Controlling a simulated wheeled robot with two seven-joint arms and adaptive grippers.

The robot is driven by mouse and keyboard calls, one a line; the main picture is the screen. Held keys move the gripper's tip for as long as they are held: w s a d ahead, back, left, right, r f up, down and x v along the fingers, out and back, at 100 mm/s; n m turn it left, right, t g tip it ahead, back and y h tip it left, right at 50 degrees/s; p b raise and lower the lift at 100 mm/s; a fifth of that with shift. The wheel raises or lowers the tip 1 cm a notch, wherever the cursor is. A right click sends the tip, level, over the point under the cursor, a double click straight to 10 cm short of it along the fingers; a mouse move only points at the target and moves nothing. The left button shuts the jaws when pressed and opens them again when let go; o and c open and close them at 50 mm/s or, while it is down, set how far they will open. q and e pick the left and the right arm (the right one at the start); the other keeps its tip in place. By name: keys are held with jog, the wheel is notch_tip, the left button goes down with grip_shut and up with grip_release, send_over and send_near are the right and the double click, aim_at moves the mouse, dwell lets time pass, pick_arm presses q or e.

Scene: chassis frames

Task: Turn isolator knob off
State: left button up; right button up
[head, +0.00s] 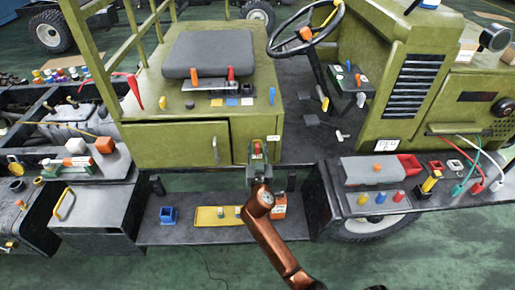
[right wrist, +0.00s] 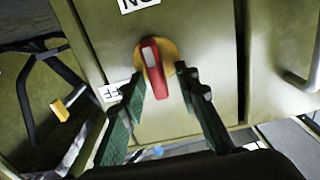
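The isolator knob is a red handle on a round yellow plate, fixed to a green panel. It shows best in the right wrist view (right wrist: 154,70), its handle running nearly up and down the picture with a slight tilt. In the head view the red knob (head: 257,147) is small, on the green cabinet front right of the door handle. My right gripper (right wrist: 161,82) is open, one dark green finger on each side of the knob's handle, with visible gaps. In the head view my right gripper (head: 258,158) is just below the knob. My left gripper does not show.
A white label (right wrist: 138,4) is cut off at the top edge of the wrist view. The cabinet door handle (head: 217,150) is to the left. Below is a dark step with a blue holder (head: 168,215) and a yellow tray (head: 206,217).

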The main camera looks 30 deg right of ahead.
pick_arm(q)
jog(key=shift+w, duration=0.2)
pick_arm(e)
jog(key=shift+c, duration=0.6)
grip_shut()
